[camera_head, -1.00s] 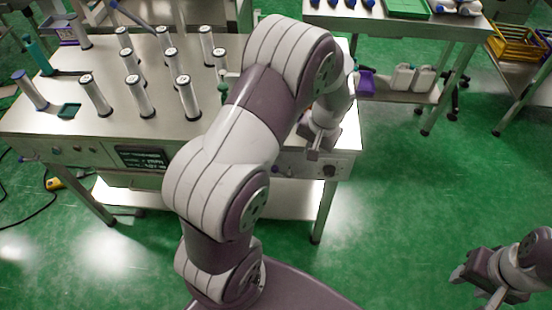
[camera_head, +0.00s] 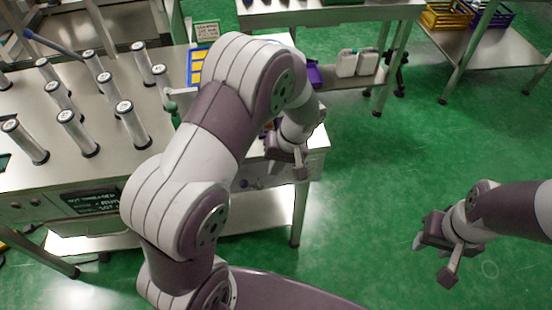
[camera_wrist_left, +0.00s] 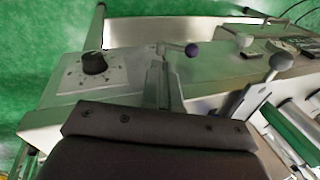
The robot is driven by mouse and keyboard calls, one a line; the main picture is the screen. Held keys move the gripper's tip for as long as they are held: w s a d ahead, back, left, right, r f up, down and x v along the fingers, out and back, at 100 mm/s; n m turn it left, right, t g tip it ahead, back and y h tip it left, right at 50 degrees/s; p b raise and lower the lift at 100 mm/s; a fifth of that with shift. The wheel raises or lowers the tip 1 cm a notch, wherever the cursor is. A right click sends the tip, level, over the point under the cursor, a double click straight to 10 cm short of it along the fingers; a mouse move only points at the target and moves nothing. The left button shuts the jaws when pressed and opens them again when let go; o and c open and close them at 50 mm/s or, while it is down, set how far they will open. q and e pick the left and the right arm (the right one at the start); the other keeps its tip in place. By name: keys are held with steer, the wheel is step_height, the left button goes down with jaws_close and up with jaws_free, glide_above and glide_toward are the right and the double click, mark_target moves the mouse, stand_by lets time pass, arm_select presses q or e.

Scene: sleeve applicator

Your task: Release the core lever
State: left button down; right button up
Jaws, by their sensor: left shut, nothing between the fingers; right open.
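My left gripper (camera_head: 298,165) is at the right front corner of the metal machine table (camera_head: 100,150). In the left wrist view its closed fingers (camera_wrist_left: 160,85) point toward the machine's edge, with nothing between them. A short lever with a dark blue ball knob (camera_wrist_left: 191,49) lies just beyond the fingertips. I cannot tell whether they touch. A second lever with a grey ball knob (camera_wrist_left: 281,62) slants up on the right. Which one is the core lever is not marked. My right gripper (camera_head: 440,245) is open and empty over the green floor at the right.
A black dial (camera_wrist_left: 94,62) sits on a pale panel at the left of the wrist view. Several capped cylinders (camera_head: 132,125) stand on the table, left of my arm. White containers (camera_head: 347,63) stand on a shelf behind. The floor (camera_head: 390,165) between my grippers is clear.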

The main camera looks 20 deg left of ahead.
mark_target(251, 186)
arm_select(q)
steer(key=a+f, duration=0.2)
steer(key=s+a+f, duration=0.1)
steer(key=a+f, duration=0.1)
steer(key=f, duration=0.1)
steer(key=shift+s+a, duration=0.2)
steer(key=shift+s+a+f, duration=0.1)
steer(key=shift+a, duration=0.3)
